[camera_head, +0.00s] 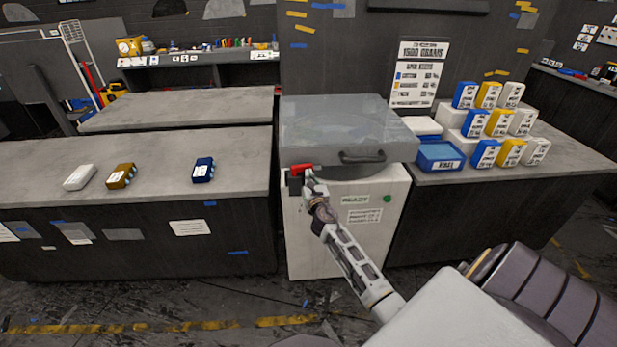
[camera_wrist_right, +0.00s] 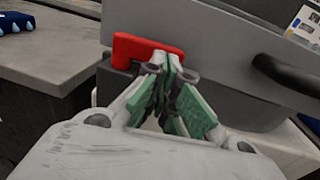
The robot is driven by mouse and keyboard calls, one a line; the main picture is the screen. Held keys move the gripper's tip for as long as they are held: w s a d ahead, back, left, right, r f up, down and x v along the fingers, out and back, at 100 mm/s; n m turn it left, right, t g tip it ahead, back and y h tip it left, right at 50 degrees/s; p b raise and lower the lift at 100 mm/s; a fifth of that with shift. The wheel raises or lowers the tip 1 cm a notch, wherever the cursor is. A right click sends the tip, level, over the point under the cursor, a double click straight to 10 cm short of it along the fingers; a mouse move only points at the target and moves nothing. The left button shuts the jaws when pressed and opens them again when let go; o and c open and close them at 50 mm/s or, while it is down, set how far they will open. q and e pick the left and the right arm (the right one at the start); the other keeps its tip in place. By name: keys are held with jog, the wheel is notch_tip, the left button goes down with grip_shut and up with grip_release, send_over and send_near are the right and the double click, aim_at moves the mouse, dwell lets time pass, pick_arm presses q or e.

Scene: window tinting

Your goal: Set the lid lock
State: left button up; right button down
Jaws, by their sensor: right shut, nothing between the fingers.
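The machine's translucent grey lid (camera_head: 340,125) is down on its white cabinet (camera_head: 390,215), with a dark handle (camera_head: 362,157) at its front. The red lid lock (camera_head: 299,169) is at the lid's front left corner. In the right wrist view the red lock (camera_wrist_right: 140,48) lies roughly level on a dark block, and the dark handle (camera_wrist_right: 287,75) is to its right. My right gripper (camera_head: 309,179) is at the lock; its fingertips (camera_wrist_right: 166,62) are shut and empty, against or just in front of the lock's right end. I cannot tell if they touch. My left gripper is not in view.
A counter (camera_head: 235,160) on the left carries a white, a brown and a blue (camera_head: 203,169) pack. The right counter (camera_head: 560,165) holds a blue tray (camera_head: 439,165) and stacked boxes. The cabinet front has a green button (camera_head: 387,198).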

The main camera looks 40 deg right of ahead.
jog(key=v, duration=1)
dwell(0.3)
jog(key=shift+s+a, duration=0.1)
jog(key=shift+s, duration=0.05)
jog(key=shift+m, duration=0.3)
dwell(0.3)
